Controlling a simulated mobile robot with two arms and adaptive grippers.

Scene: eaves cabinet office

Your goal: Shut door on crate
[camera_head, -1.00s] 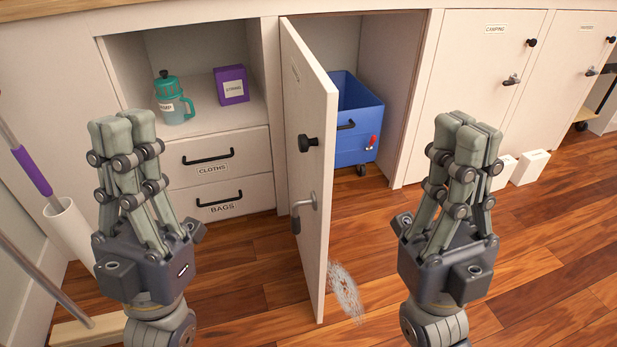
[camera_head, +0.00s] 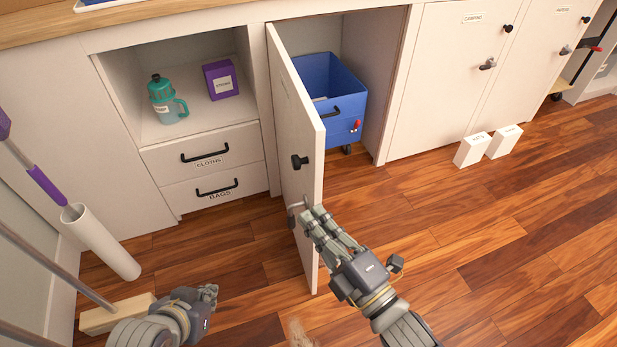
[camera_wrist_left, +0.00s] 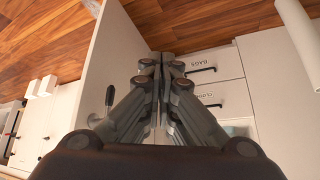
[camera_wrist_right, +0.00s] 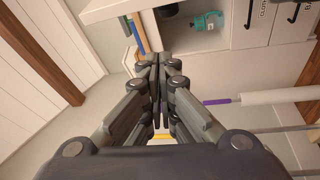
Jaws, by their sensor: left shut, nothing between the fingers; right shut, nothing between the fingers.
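The white cabinet door (camera_head: 293,130) stands wide open, hinged at its left edge, with a round black knob and a lever handle (camera_head: 297,212) on its outer face. It also shows in the left wrist view (camera_wrist_left: 112,60). The blue crate (camera_head: 335,88) sits inside the open compartment behind it, partly hidden by the door. My right gripper (camera_head: 312,213) is shut and empty, its fingertips overlapping the door's free edge near the lever; contact cannot be told. My left gripper (camera_head: 212,291) is shut and empty, low in front of the drawers and left of the door.
A teal bottle (camera_head: 166,100) and purple box (camera_head: 221,79) stand on the open shelf above two drawers. A white tube (camera_head: 100,240) and a broom (camera_head: 118,314) are at the left. Two white blocks (camera_head: 472,151) (camera_head: 504,142) stand on the floor at right. Floor right of the door is largely clear.

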